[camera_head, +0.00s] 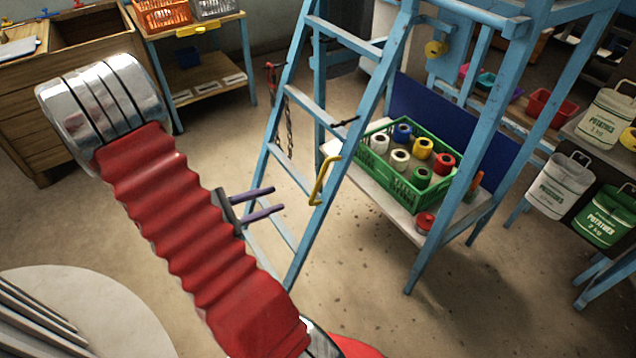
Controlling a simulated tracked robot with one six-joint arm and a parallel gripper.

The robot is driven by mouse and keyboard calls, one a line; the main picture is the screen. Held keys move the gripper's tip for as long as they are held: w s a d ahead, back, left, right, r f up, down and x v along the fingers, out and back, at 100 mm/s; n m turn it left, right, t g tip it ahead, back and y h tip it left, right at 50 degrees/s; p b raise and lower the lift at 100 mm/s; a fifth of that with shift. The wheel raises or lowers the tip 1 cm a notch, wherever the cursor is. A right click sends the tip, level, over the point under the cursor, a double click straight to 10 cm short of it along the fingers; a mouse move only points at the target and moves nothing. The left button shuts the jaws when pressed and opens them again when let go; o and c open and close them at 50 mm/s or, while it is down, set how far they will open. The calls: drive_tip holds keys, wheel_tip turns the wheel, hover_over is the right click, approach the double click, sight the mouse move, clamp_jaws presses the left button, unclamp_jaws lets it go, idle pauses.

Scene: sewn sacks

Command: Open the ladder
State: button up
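The blue ladder (345,37) stands upright and leaning in the middle of the view, with several rungs between two rails. A yellow handle (319,186) is fixed on its right rail. My gripper (276,199) shows two purple fingers, parallel with a gap between them and nothing in the gap. The fingers point right, toward the handle, and appear apart from it. They overlap the lower part of the ladder in the picture; I cannot tell the depth between them. My red arm hides the base of the gripper and part of the ladder's foot.
A green crate (376,172) of coloured spools sits on a low shelf right of the ladder. A chain (288,128) hangs by the left rail. Potato sacks (562,185) hang at right. A wooden bench (88,75) stands at back left. Floor between is clear.

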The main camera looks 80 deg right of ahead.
sight(317, 183)
drive_tip(key=s+d+f+n+t+h, duration=0.1)
drive_tip(key=d+f+n+h, duration=0.2)
drive_tip(key=d+f+n, duration=0.2)
wheel_tip(317, 183, down, 4)
drive_tip(key=shift+s+d+r+h, duration=0.25)
drive_tip(key=shift+s+d+h, duration=0.05)
drive_tip(key=shift+s+d, duration=0.05)
drive_tip(key=shift+s+d, duration=0.1)
drive_tip(key=x, duration=1.3)
drive_tip(key=shift+s+d, duration=0.15)
drive_tip(key=shift+d, duration=0.1)
drive_tip(key=shift+r, duration=0.1)
clamp_jaws()
